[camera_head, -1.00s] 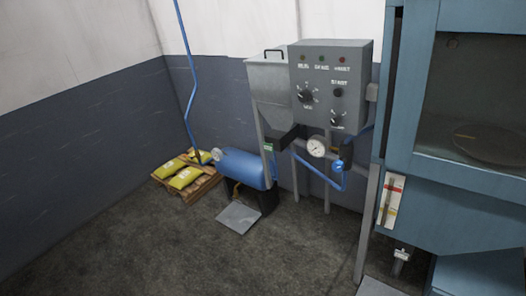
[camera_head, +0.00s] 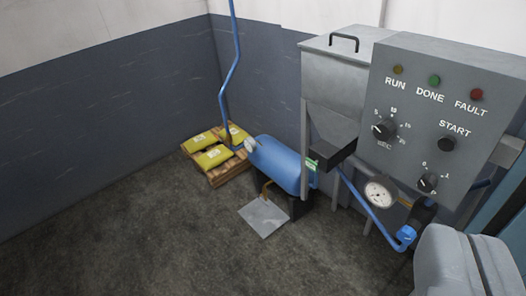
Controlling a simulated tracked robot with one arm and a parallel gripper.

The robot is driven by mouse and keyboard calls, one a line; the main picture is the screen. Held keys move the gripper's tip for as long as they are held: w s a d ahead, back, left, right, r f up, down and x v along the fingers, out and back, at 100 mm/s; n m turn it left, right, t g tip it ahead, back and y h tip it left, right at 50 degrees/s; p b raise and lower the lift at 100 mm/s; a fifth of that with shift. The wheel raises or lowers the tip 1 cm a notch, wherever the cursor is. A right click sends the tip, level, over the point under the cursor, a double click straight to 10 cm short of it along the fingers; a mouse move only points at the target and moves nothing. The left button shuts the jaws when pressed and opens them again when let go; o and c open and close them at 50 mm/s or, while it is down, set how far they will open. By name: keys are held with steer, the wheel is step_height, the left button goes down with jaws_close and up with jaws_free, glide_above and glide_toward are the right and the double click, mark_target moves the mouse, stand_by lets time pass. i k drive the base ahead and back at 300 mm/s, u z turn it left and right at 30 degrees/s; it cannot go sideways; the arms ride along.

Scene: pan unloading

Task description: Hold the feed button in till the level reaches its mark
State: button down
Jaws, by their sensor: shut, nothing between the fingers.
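The grey control panel (camera_head: 418,110) fills the right side of the view. It carries a black START button (camera_head: 446,144), with a seconds dial (camera_head: 384,129) to its left and a smaller knob (camera_head: 428,183) below. I see no button labelled feed. A round white gauge (camera_head: 380,193) with a dark needle hangs under the panel; its reading is too small to tell. The level strip with its mark is out of view now. A rounded grey part of my own body shows at the lower right corner. My gripper's fingers do not show.
A grey hopper (camera_head: 340,80) stands left of the panel. A blue tank (camera_head: 284,163) sits below it, with a grey floor plate (camera_head: 264,216) in front. Yellow sacks (camera_head: 213,155) lie on a wooden pallet (camera_head: 232,176) in the corner. The floor at left is clear.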

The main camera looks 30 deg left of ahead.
mark_target(311, 165)
steer(key=u, duration=0.5)
steer(key=i, duration=1.35)
steer(key=u, duration=0.35)
